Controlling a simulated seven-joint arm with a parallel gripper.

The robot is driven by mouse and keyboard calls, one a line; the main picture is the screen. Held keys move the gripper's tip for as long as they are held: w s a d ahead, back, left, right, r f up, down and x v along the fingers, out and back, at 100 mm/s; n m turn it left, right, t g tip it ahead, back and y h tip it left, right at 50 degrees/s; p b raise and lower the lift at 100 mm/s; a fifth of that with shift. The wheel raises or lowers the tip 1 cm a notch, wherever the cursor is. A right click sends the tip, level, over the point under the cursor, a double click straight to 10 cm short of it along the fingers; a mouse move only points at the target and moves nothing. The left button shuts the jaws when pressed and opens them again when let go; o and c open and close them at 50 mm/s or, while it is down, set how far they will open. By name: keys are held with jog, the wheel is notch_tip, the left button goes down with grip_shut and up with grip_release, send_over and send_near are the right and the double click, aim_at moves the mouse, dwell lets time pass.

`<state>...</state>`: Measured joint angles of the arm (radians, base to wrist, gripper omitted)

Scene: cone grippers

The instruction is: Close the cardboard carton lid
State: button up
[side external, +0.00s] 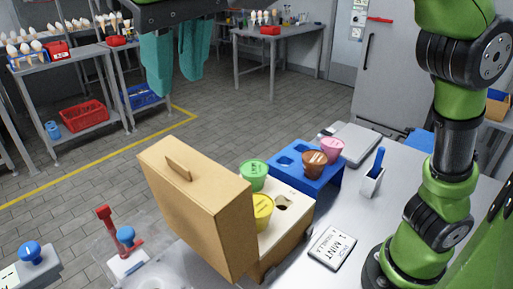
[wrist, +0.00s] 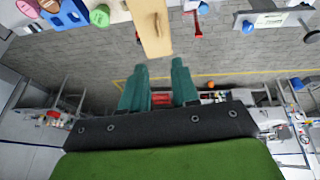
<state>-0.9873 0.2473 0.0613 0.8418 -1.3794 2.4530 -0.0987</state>
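The cardboard carton (side external: 291,236) stands on the table with a pale top insert holding a green cup (side external: 253,174) and a yellow cup (side external: 262,207), plus an empty hole. In the wrist view the lid (wrist: 145,42) is at top centre. My gripper (side external: 178,88) is empty in the air, above and beyond the lid and apart from it. Its teal fingers are spread with a gap, also in the wrist view (wrist: 162,82).
A blue tray (side external: 318,184) with brown and pink cups stands behind the carton. A white sign (side external: 332,248) and a white holder (side external: 372,183) are to the right. A red-handled device (side external: 113,232) stands left of the lid. The air around the gripper is clear.

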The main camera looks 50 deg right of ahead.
aim_at(176, 162)
jog(key=x, duration=1.6)
jog(key=shift+w+f, duration=0.2)
jog(key=shift+f, duration=0.1)
jog(key=shift+c, duration=0.4)
grip_shut()
jog(key=shift+r, duration=0.1)
